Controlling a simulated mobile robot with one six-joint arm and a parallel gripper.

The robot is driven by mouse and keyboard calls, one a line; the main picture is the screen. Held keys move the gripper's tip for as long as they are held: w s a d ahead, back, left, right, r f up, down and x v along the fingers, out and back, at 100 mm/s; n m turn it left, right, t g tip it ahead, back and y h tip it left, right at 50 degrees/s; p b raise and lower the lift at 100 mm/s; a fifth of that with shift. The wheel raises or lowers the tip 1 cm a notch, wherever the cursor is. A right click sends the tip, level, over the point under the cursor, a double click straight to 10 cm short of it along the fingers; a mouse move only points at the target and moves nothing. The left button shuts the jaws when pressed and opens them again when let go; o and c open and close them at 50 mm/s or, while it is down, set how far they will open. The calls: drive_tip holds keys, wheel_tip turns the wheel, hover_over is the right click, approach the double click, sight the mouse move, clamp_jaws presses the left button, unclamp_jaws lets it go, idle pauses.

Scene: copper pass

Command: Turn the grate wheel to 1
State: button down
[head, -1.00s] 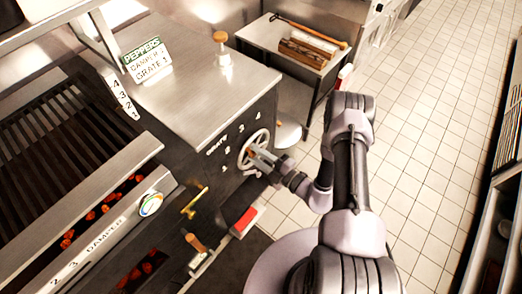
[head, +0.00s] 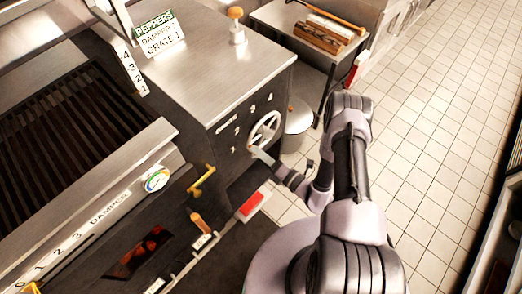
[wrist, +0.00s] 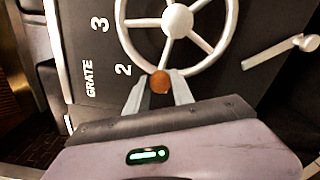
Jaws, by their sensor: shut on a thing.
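The grate wheel (head: 264,130) is a pale spoked wheel on the dark side panel of the steel counter. It also fills the top of the wrist view (wrist: 177,20). Its round copper-brown knob (wrist: 160,82) sits at the lower rim in the wrist view, close to the painted 2 (wrist: 123,70). My gripper (head: 256,151) is at the wheel's lower left in the head view. In the wrist view, its fingers (wrist: 160,90) are shut on the knob from both sides. The GRATE label (head: 227,127) and several numbers stand around the wheel.
A sign (head: 158,35) reads PEPPERS, with damper and grate lines, GRATE 1 legible. The grill (head: 65,120) lies left, with a gauge (head: 157,180) and yellow handle (head: 202,180). A pale lever (wrist: 280,50) shows right of the wheel. Tiled floor (head: 440,150) is open at right.

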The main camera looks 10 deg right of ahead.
drive_tip(key=shift+f+n, duration=0.5)
drive_tip(key=shift+n, duration=0.2)
drive_tip(key=c, duration=1.1)
unclamp_jaws()
drive_tip(key=p+v, duration=0.3)
drive_tip(key=v, duration=1.4)
drive_tip(key=shift+s+d, duration=0.15)
